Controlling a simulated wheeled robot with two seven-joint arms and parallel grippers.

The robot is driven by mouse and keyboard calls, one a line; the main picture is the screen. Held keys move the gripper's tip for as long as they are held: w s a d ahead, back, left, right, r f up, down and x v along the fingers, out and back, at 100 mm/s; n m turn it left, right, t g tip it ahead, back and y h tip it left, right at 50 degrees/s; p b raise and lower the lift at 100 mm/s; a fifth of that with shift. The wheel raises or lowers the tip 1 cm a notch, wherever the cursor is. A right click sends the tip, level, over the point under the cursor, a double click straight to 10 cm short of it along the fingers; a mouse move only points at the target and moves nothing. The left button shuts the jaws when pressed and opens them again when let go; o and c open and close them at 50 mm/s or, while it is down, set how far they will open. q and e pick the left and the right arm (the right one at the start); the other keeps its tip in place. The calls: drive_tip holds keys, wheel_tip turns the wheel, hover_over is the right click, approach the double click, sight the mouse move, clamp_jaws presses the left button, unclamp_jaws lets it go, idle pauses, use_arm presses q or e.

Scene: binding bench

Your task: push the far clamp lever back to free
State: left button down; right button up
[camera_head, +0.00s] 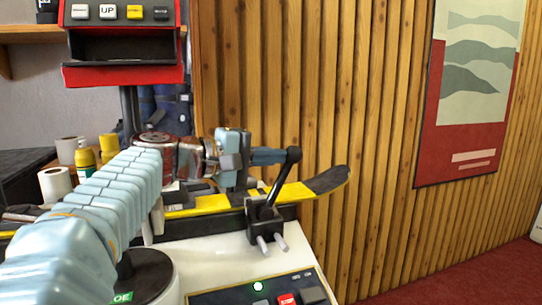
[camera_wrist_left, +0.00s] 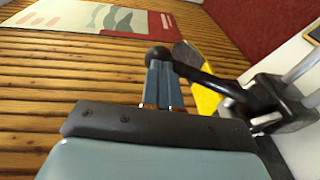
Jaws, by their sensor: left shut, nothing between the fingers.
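The clamp lever (camera_head: 278,184) is a black bar with a round ball knob at its top. It rises from a dark clamp block (camera_head: 265,214) and leans up to the right in the head view. The lever also shows in the left wrist view (camera_wrist_left: 205,78), with its knob at the fingertips. My left gripper (camera_head: 284,156) is shut and empty, its blue-grey fingers (camera_wrist_left: 161,70) pointing at the knob from the left. The fingertips are at or against the knob; I cannot tell whether they touch. My right gripper is not in view.
A yellow ski with a black upturned tip (camera_head: 328,180) lies along the bench behind the lever. A control panel (camera_head: 265,292) with a lit green button is at the near edge. A slatted wood wall (camera_head: 300,70) stands behind. Rolls and bottles sit at left.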

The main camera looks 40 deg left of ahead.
sight(291, 162)
use_arm(q)
drive_tip(key=shift+w+d, duration=0.1)
drive_tip(key=shift+w, duration=0.05)
drive_tip(key=shift+b+x, duration=0.35)
drive_tip(key=shift+x, duration=0.5)
drive_tip(key=shift+w+d+p, duration=0.35)
drive_tip(key=shift+w+d, duration=0.05)
drive_tip(key=shift+w, duration=0.15)
drive_tip(key=shift+w+d+f+g+p, duration=0.3)
drive_tip(key=shift+w+g+p, duration=0.2)
drive_tip(key=shift+g, duration=0.2)
drive_tip(key=shift+w+d+f+y, duration=0.25)
drive_tip(key=shift+w+f+y, duration=0.05)
drive_tip(key=shift+w+f, duration=0.3)
